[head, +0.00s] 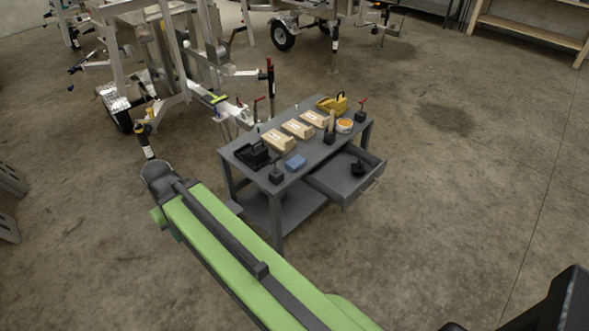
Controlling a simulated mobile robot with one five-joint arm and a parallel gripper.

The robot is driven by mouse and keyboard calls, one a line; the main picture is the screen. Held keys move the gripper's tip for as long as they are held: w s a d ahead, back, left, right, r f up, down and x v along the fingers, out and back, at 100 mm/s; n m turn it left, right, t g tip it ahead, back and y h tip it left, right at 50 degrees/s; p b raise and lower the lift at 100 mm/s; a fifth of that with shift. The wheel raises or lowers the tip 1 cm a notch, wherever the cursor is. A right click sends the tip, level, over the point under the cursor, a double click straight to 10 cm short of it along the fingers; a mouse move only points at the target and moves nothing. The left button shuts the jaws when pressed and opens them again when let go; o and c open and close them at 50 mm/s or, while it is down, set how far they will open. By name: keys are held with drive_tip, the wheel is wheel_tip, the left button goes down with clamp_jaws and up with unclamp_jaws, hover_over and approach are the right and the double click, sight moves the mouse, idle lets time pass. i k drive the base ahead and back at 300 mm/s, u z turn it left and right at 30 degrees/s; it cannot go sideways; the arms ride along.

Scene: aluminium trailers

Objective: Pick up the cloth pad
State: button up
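A small blue pad (295,162), which looks like the cloth pad, lies flat near the front edge of the grey workbench (318,153) top. It sits between a dark block with a post and the wooden-coloured boxes, and nothing covers it. My green arm reaches from the bottom of the head view towards the left of the bench, and its visible end is apart from the bench. I cannot make out my gripper in this view.
A black holder (255,154), several tan boxes (278,140), an orange-topped tub (345,125) and a yellow tool (332,103) crowd the bench. Its drawer (347,180) is pulled out, holding a dark object. Trailers (180,60) stand behind left. The floor to the right is clear.

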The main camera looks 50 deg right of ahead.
sight(297, 163)
drive_tip(key=z, duration=0.25)
drive_tip(key=i, duration=0.9)
drive_tip(key=u, duration=0.25)
